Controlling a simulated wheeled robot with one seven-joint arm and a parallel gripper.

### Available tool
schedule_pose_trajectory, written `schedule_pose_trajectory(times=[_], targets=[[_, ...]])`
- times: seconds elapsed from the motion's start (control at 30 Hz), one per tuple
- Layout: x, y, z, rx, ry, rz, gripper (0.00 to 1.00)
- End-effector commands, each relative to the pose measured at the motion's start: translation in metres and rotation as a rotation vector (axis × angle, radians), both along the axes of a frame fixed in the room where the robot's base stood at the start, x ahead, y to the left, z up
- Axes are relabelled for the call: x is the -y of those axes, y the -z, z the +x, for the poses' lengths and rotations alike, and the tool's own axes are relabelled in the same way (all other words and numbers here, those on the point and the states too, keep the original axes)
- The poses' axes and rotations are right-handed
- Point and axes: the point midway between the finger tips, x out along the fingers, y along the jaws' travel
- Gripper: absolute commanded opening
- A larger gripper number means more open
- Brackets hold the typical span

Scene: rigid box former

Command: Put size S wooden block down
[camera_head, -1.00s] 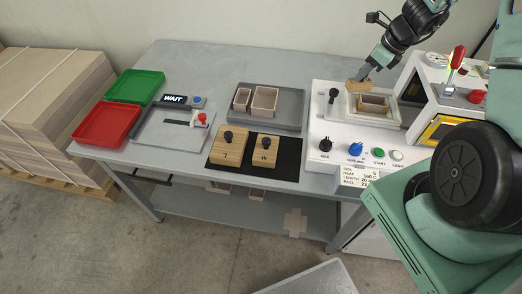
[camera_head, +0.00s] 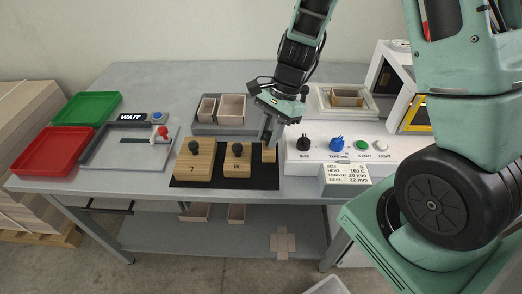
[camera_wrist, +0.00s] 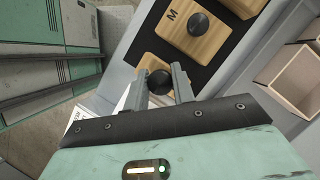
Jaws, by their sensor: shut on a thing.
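The size S wooden block (camera_head: 269,153) is a small light-wood block with a dark knob. My gripper (camera_head: 270,136) is shut on it from above, at the right end of the black mat (camera_head: 225,183). In the wrist view the knob (camera_wrist: 159,82) is between the two fingertips (camera_wrist: 165,88), with the block's wood (camera_wrist: 152,62) behind it. I cannot tell whether its underside touches the mat. The M block (camera_head: 236,160) is just to its left, with a gap between. The L block (camera_head: 194,160) is further left.
A white machine (camera_head: 318,150) with knobs and buttons stands close on the right. A grey tray (camera_head: 203,129) with open wooden boxes lies behind the mat. Red (camera_head: 48,152) and green (camera_head: 88,107) trays are at the far left.

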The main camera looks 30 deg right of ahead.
Motion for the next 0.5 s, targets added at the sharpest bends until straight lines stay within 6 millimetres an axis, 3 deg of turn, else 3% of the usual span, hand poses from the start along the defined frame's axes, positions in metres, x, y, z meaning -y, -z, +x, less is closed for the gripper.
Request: schedule_pose_trajectory(times=[0.4,0.5], targets=[[0.001,0.045,0.0,-0.002,0.005,0.001,0.02],[0.0,0.048,0.001,0.001,0.004,0.0,0.02]])
